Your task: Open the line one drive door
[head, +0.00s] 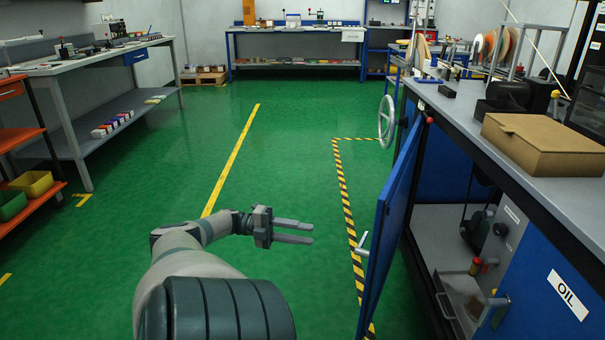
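The blue drive door (388,225) stands swung out from the front of the machine bench on the right, with its inner side space exposed. A pale lever handle (362,243) sticks out from the door's left face. My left gripper (312,232) is over the green floor, to the left of the handle and apart from it. Its two fingers point right with a gap between them, and nothing is between them. My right gripper is not in view.
The open cabinet (440,250) holds a motor and small parts. A blue panel labelled OIL (555,290) is beside it. A cardboard box (545,143) sits on the bench top. A handwheel (386,121) juts out beyond the door. The green floor to the left is clear.

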